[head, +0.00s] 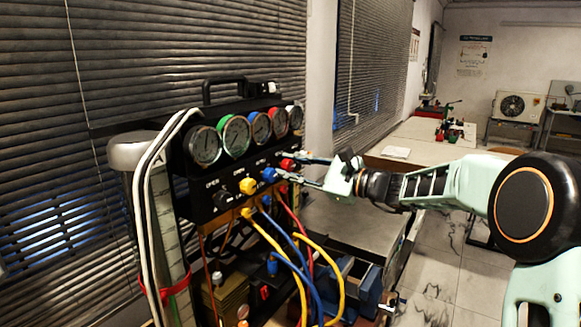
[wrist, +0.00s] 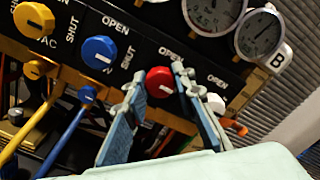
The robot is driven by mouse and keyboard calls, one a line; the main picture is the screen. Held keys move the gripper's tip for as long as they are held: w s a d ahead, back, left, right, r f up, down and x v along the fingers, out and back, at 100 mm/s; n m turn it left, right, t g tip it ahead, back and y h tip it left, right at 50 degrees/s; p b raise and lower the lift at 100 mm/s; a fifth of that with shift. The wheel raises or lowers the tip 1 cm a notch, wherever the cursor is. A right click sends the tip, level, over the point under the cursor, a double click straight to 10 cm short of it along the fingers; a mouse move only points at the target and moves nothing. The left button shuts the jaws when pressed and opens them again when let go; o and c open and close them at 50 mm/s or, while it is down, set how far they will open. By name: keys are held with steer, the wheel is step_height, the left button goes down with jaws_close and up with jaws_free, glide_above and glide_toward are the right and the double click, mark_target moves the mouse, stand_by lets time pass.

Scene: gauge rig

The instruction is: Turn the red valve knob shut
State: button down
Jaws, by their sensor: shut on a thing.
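The red valve knob (wrist: 160,83) is on the black front panel, between the blue and white knobs in the wrist view. It has a pale mark on its face. My gripper (wrist: 158,78) has one finger on each side of the knob and is shut on it. In the head view my gripper (head: 281,165) reaches the panel from the right, and the red knob (head: 287,163) shows partly between its fingers. An OPEN label stands above the knob. The knob's own SHUT label cannot be made out.
A blue knob (wrist: 99,50) and a yellow knob (wrist: 34,19) sit left of the red one, and a white knob (wrist: 215,103) sits right. Several gauges (head: 236,135) line the panel's top. Yellow, blue and red hoses (head: 270,245) hang below. A workbench (head: 345,222) stands underneath.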

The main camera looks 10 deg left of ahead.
steer(key=c, duration=1.6)
jaws_free()
steer(key=v, duration=1.2)
